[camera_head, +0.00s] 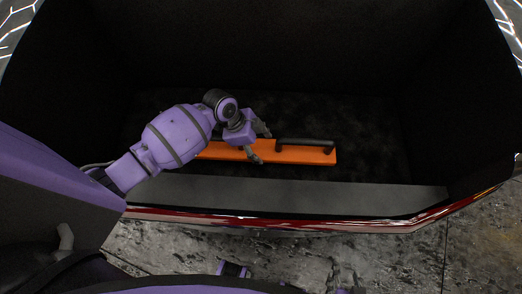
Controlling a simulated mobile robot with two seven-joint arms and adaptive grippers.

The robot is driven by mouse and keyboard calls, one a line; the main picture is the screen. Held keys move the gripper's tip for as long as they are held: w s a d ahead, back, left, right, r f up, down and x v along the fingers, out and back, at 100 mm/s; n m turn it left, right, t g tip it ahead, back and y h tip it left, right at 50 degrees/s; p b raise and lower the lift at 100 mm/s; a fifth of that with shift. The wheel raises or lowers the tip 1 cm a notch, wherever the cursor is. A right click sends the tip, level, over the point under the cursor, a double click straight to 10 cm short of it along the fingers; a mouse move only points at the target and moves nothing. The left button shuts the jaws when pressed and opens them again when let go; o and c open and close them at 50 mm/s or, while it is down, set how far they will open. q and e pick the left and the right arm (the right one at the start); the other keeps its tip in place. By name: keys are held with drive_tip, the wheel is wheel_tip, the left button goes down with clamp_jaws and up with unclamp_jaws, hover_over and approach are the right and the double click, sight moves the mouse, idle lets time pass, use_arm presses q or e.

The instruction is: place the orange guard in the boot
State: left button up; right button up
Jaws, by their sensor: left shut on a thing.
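The orange guard (305,155) is a long flat orange bar with a black handle (305,143) on its right half. It lies lengthwise left to right inside the boot (370,120), just behind the grey sill. Whether it rests on the boot floor or is held slightly above it, I cannot tell. My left gripper (261,144) reaches in from the left and is shut on the guard near its middle, at the left end of the handle. My arm hides the guard's left end. My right gripper (344,277) shows partly at the bottom edge, outside the boot; its jaw state is unclear.
The grey boot sill (300,193) and the red bumper edge (390,226) run across in front of the guard. Dark side walls bound the boot left and right. The dark boot floor behind and right of the guard is clear. Stained grey ground (400,255) lies outside.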

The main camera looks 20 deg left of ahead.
sight(258, 153)
use_arm(q)
drive_tip(key=shift+w+f, duration=0.1)
drive_tip(key=shift+f, duration=0.85)
drive_tip(key=shift+d+f+b, duration=0.1)
drive_tip(key=shift+f+b, duration=0.2)
drive_tip(key=shift+f, duration=1.6)
drive_tip(key=shift+f, duration=0.2)
drive_tip(key=o, duration=1.7)
drive_tip(key=shift+o, duration=0.2)
drive_tip(key=shift+r, duration=0.25)
drive_tip(key=p+v, duration=0.1)
drive_tip(key=v, duration=1)
drive_tip(key=shift+r, duration=0.35)
